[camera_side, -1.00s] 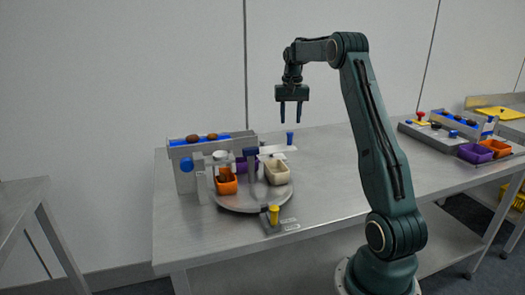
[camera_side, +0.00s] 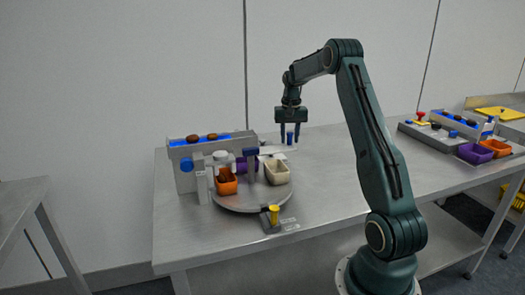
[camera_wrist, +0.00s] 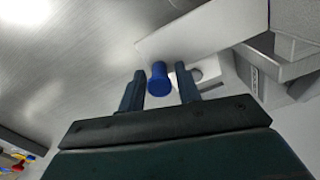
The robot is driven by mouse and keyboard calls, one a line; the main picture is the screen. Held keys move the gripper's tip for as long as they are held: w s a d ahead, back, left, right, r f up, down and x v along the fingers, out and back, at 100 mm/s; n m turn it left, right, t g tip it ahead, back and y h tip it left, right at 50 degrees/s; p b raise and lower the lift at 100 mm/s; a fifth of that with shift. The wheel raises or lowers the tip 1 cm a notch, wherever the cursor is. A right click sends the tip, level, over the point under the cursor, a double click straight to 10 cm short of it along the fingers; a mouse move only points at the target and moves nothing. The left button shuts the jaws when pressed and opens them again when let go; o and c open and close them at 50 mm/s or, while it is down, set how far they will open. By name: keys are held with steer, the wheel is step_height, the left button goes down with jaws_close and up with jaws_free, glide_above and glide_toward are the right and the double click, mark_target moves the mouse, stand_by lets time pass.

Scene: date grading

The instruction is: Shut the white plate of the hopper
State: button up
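The hopper (camera_side: 183,178) is a grey box at the left of the table, with dark dates in its blue-lined top. The white plate (camera_side: 272,151) sticks out from it to the right, above the turntable. A blue knob (camera_side: 290,138) stands upright at the plate's outer end; it also shows in the wrist view (camera_wrist: 158,80). My gripper (camera_side: 290,140) points down over the knob. In the wrist view its two fingers (camera_wrist: 160,92) are apart, one on each side of the knob. I cannot tell whether either finger touches it.
A round turntable (camera_side: 245,205) below the plate carries an orange bin (camera_side: 227,182), a cream bin (camera_side: 277,172) and a purple bin (camera_side: 244,163). A yellow-handled lever (camera_side: 274,214) stands at its front. The table right of the turntable is clear.

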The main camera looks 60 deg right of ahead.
mark_target(266, 148)
jaws_close()
steer(key=w+a, duration=0.6)
steer(key=shift+w+a+r, duration=0.1)
steer(key=shift+w+a, duration=0.1)
steer(key=shift+w, duration=0.05)
steer(key=shift+o, duration=1.1)
jaws_free()
step_height(266, 148, up, 14)
steer(key=shift+a, duration=0.1)
